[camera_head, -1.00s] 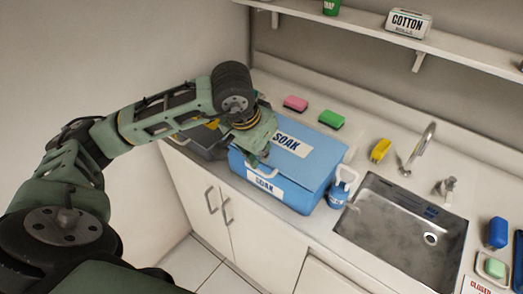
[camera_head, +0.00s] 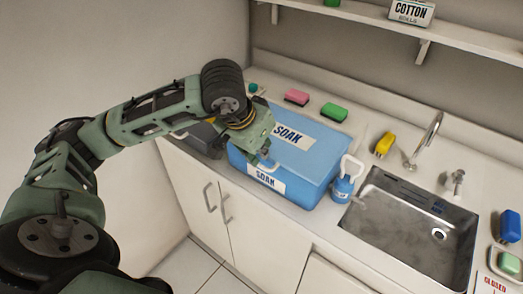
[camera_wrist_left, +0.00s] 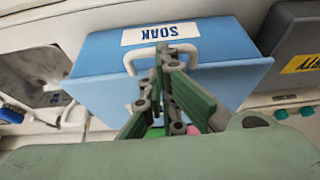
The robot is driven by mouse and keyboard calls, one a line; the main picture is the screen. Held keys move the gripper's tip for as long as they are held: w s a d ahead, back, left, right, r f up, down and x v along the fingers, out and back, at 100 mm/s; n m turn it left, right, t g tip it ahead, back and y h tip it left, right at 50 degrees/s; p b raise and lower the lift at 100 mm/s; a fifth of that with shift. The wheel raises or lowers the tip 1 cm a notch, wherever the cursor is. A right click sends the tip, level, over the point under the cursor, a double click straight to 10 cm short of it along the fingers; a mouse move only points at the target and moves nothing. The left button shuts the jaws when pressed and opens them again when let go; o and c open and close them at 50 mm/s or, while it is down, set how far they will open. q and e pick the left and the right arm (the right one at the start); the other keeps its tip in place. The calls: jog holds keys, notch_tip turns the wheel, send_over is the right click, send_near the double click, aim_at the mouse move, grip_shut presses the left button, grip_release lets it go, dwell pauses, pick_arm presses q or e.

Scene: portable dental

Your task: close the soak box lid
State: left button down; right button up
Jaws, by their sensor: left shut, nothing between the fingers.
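The blue soak box (camera_head: 325,175) stands on the counter, left of the sink. Its lid (camera_head: 318,150), with a SOAK label, lies over the box and looks down; I cannot tell whether a small gap is left at its edge. My left gripper (camera_head: 257,161) is at the front left of the lid, by the white front handle (camera_head: 268,166). In the left wrist view the fingers (camera_wrist_left: 162,52) are together and empty, overlapping the handle (camera_wrist_left: 140,57); contact is unclear. That view shows the box (camera_wrist_left: 95,75) upside down. My right gripper is out of view.
A grey box (camera_head: 207,139) stands left of the soak box, partly behind my arm. A blue-and-white bottle (camera_head: 343,188) stands close on its right, before the sink (camera_head: 410,225). Pink (camera_head: 296,97), green (camera_head: 334,112) and yellow (camera_head: 384,145) sponges lie behind. A shelf hangs above.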

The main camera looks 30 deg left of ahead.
pick_arm(q)
jog(key=r, duration=0.1)
jog(key=r+p, duration=0.1)
jog(key=r, duration=0.1)
jog(key=r+p, duration=0.1)
jog(key=r, duration=0.1)
jog(key=shift+s, duration=0.35)
jog(key=b+v, duration=0.1)
jog(key=v, duration=0.8)
jog(key=shift+b, duration=0.3)
